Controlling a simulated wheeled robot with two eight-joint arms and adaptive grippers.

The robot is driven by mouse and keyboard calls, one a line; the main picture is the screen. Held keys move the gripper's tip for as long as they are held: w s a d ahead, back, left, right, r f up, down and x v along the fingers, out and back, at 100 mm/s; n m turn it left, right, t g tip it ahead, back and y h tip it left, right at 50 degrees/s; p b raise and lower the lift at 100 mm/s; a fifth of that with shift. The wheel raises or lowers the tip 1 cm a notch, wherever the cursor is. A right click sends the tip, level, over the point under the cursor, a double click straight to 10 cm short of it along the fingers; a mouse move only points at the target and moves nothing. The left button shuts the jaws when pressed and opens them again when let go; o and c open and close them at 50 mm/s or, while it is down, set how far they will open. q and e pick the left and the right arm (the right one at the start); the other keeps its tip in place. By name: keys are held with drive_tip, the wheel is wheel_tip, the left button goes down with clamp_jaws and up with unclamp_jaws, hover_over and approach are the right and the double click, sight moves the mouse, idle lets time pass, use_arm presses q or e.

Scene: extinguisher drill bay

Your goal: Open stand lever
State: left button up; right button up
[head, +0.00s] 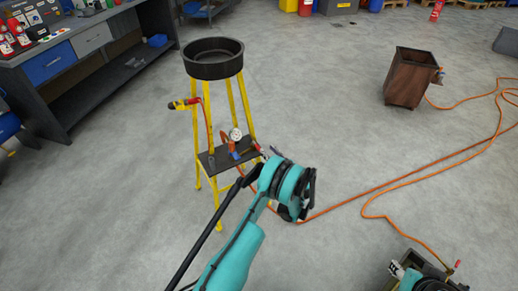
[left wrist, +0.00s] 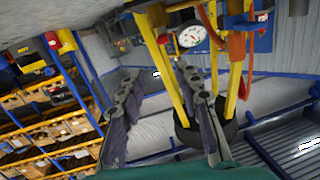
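The yellow stand (head: 243,100) has a black round basin (head: 212,70) on top and a dark shelf lower down. On the shelf are a round white gauge (head: 235,134) and small red and blue fittings (head: 233,148); which one is the lever I cannot tell. My left gripper (head: 270,152) is at the shelf's right side, its fingers partly hidden by the wrist. In the left wrist view its two fingers (left wrist: 158,72) are apart with nothing between them. The gauge (left wrist: 192,36) and yellow legs show just beyond. My right gripper is at the bottom right, too cut off to read.
A yellow-red tool (head: 184,103) hangs at the stand's left. An orange hose (head: 390,184) runs over the floor to the right. A brown bin (head: 409,78) stands at the back right. A workbench (head: 75,62) fills the upper left.

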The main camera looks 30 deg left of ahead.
sight(259, 148)
use_arm(q)
drive_tip(key=shift+n+y, duration=0.4)
drive_tip(key=shift+y, duration=0.1)
drive_tip(key=a+f, duration=0.1)
drive_tip(key=a, duration=0.1)
drive_tip(key=w+a+f+b, duration=0.1)
drive_tip(key=a, duration=0.1)
drive_tip(key=w+a+f+b, duration=0.1)
drive_tip(key=a, duration=0.1)
drive_tip(key=shift+w+a+f, duration=0.1)
drive_tip(key=shift+a+f, duration=0.1)
drive_tip(key=shift+f, duration=0.1)
drive_tip(key=shift+w+a+r, duration=0.1)
drive_tip(key=shift+w+a, duration=0.1)
drive_tip(key=shift+a, duration=0.1)
clamp_jaws()
